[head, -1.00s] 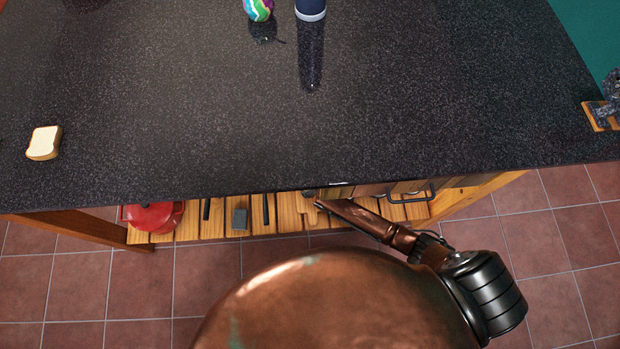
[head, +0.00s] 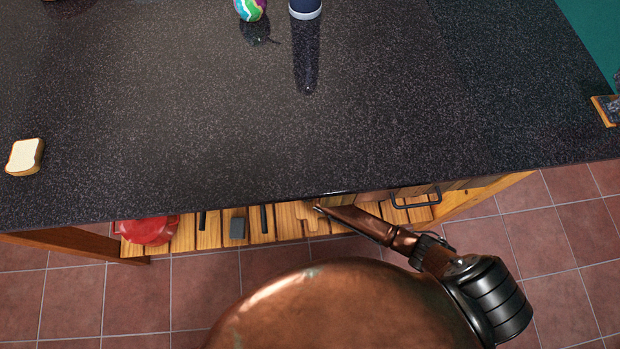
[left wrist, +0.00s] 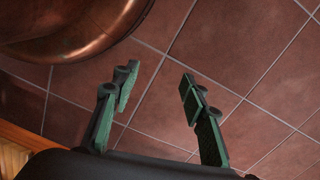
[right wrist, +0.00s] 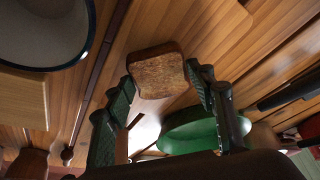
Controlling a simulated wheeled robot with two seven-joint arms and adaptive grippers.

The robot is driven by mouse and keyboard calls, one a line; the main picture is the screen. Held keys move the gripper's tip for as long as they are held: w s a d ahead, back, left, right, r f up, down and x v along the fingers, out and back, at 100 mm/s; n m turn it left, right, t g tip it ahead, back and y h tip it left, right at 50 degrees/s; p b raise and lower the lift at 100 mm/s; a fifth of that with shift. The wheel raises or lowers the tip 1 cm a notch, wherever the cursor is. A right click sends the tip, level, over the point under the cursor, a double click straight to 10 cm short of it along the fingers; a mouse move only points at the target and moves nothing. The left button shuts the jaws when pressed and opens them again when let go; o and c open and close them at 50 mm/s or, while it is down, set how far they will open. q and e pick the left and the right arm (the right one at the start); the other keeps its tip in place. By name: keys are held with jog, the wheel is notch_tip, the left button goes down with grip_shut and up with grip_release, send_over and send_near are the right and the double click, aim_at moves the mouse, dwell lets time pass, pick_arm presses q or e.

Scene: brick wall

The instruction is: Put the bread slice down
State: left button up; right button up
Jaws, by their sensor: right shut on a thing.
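A brown, crusted piece that looks like a bread slice (right wrist: 158,72) is between the fingertips of my right gripper (right wrist: 165,85) in the right wrist view. The gripper is shut on it, over wooden boards. In the head view my right arm reaches to the counter's front edge, and its gripper is hidden there. Another pale bread slice (head: 25,156) lies flat on the dark counter at the far left. My left gripper (left wrist: 155,85) is open and empty above the tiled floor in the left wrist view; the head view does not show it.
The dark counter (head: 300,140) has a wide clear middle. A colourful egg-like object (head: 250,9) and a dark blue container (head: 305,8) stand at its back. A slatted shelf below holds a red pot (head: 147,230). A blue-rimmed bowl (right wrist: 45,30) and green object (right wrist: 203,130) are near my right gripper.

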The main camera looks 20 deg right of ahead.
jog(key=shift+f, duration=0.1)
jog(key=o, duration=0.9)
jog(key=shift+c, duration=0.2)
jog(key=shift+r, duration=0.25)
jog(key=p+v, duration=0.4)
jog(key=v, duration=0.2)
jog(key=shift+s+d+r, duration=0.1)
jog(key=shift+s+r, duration=0.1)
jog(key=shift+r, duration=0.1)
pick_arm(q)
jog(key=s+a+f, duration=0.3)
jog(key=s+f, duration=0.2)
jog(key=f, duration=0.6)
jog(key=shift+f+y, duration=0.3)
jog(key=shift+f, duration=0.05)
pick_arm(e)
jog(key=shift+s+r, duration=0.1)
jog(key=shift+r, duration=0.15)
pick_arm(q)
jog(key=shift+a, duration=0.1)
